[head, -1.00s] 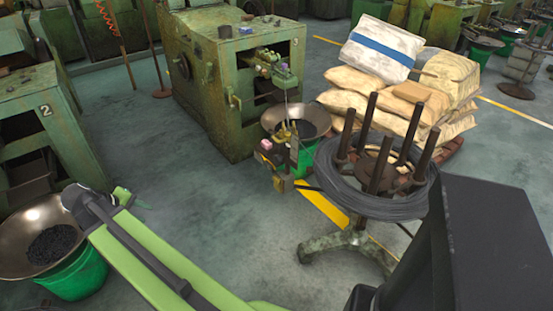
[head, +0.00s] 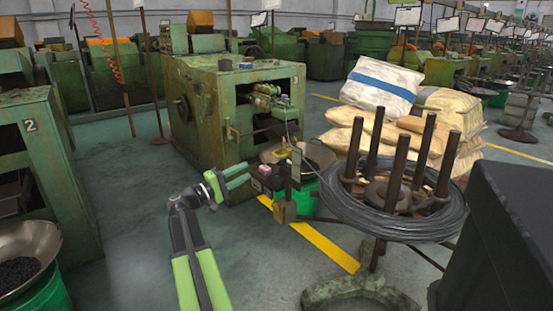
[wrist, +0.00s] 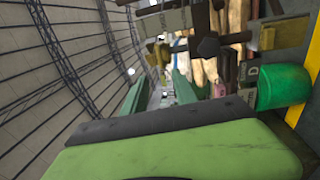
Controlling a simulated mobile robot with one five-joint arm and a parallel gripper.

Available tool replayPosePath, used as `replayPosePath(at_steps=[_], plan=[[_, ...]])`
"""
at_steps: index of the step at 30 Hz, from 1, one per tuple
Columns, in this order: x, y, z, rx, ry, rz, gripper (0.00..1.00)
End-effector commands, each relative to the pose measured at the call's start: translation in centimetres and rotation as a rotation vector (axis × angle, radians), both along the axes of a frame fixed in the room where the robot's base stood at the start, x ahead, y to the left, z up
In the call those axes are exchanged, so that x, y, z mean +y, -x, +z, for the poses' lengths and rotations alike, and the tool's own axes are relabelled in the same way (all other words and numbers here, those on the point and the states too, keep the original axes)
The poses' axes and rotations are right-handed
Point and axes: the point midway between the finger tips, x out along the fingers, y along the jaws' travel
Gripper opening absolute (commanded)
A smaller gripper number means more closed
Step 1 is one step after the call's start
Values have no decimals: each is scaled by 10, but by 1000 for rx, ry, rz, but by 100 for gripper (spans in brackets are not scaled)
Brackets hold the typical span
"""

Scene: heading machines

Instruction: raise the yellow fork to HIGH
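The yellow fork (head: 287,142) appears as a small yellowish piece near the top of a slim post, in front of the machine marked 3. Its exact outline and height setting are too small to tell. In the wrist view, which is turned on its side, a yellow piece (wrist: 158,53) that looks like the fork shows beyond the fingers. My gripper (head: 254,179) is left of the post, apart from the fork and lower than it. Its two green fingers are spread with nothing between them, also in the wrist view (wrist: 158,92). A pink block (head: 265,170) is close by the fingertips.
The green machine 3 (head: 205,105) stands behind my gripper. A wire coil (head: 400,222) on a stand with upright posts is at right. A pan (head: 322,155) on a green bucket sits behind the post. Sacks (head: 380,85) lie behind.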

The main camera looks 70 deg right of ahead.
Motion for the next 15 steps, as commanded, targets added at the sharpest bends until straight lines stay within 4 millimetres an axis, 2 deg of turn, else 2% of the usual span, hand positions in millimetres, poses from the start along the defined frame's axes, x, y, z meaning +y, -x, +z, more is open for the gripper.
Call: replayPosePath(at_steps=[9, 15], plan=[[-68, 43, 15, 0, -1, -5, 34], [-105, 68, 21, -1, -1, -4, 34]])
